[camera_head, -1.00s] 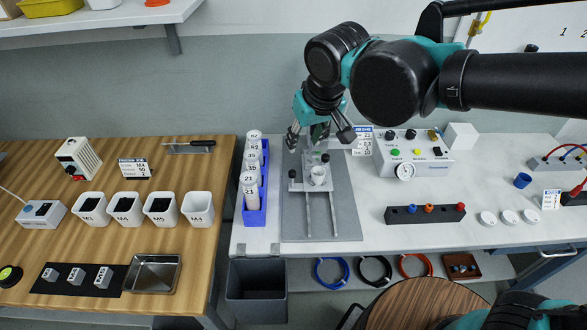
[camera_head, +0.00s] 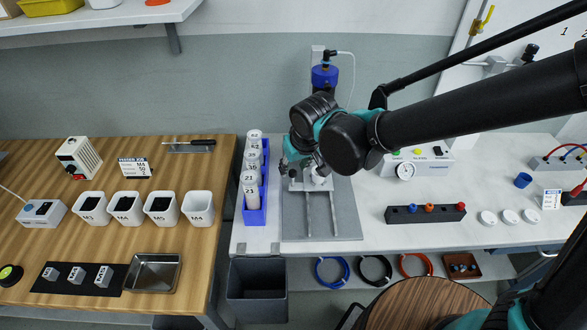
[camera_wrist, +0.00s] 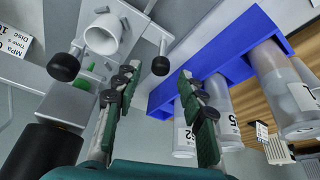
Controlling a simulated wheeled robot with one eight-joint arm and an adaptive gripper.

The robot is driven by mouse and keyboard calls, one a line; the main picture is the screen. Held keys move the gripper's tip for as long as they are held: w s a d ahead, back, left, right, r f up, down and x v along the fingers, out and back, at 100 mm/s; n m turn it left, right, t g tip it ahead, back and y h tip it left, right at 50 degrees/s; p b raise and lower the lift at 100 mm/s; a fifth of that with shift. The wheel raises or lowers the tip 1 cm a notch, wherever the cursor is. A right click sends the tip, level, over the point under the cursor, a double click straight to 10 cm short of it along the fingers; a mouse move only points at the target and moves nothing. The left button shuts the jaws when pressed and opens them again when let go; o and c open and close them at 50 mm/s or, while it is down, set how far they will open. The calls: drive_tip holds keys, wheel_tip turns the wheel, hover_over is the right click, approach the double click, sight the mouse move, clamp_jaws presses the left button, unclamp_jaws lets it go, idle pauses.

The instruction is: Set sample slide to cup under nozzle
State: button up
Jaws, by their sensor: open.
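The sample slide (camera_head: 297,186) is a light plate on two thin rails (camera_head: 308,215), with a white cup (camera_head: 318,182) at its right. In the wrist view the cup (camera_wrist: 103,34) is at upper left, between two black knobs (camera_wrist: 63,67) (camera_wrist: 160,66). My gripper (camera_wrist: 157,82) is open and empty there, with its left finger close to the slide and its right finger near the blue rack. In the head view my arm covers most of the gripper and the slide's back part. A blue-topped unit (camera_head: 325,77) stands behind; its nozzle is hidden by my arm.
A blue rack (camera_head: 256,214) of numbered white bottles stands just left of the slide's grey base plate (camera_head: 347,220). A control box (camera_head: 436,162) is to the right. The front of the rails is clear. A dark bin (camera_head: 257,290) is below the bench edge.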

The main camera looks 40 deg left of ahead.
drive_tip(key=shift+x, duration=0.85)
clamp_jaws()
